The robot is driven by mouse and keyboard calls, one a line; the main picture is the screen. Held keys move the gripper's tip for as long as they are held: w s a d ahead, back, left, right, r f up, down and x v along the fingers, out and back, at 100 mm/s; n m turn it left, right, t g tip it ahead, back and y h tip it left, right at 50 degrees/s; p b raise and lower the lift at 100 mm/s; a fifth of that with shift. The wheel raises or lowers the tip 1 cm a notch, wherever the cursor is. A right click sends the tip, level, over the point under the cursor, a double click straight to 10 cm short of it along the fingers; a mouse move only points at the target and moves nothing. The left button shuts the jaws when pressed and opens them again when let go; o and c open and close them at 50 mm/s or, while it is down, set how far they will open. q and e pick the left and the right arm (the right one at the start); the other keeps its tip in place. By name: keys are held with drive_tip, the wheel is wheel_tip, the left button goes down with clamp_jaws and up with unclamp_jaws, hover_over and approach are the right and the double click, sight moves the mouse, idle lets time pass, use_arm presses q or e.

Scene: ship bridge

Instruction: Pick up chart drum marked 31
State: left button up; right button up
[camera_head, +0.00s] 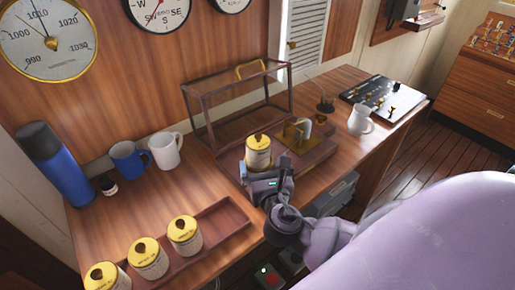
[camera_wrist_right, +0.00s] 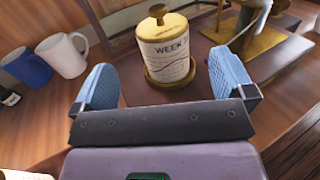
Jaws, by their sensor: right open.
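A chart drum (camera_head: 258,154) with a white paper band and yellow lid and knob stands upright on the wooden instrument base. In the right wrist view the drum (camera_wrist_right: 166,50) reads "WEEK 3", the rest of the number being cut off by its curve. My right gripper (camera_head: 262,176) is open just in front of it. Its blue pads stand left and right of the drum's lower part, with gaps on both sides; I cannot tell whether the drum is between the tips. Three similar drums (camera_head: 147,258) stand at the lower left, numbers unreadable. My left gripper is not in view.
The three drums are in a wooden tray (camera_head: 222,229) with free room at its right end. A glass-sided case (camera_head: 191,109) stands behind the drum and brass mechanism (camera_head: 298,134).

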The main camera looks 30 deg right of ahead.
sight(258, 141)
drive_tip(key=shift+x, duration=4.25)
drive_tip(key=shift+d, duration=0.1)
drive_tip(key=shift+c, duration=0.3)
drive_tip(key=c, duration=1)
drive_tip(key=shift+c, duration=0.2)
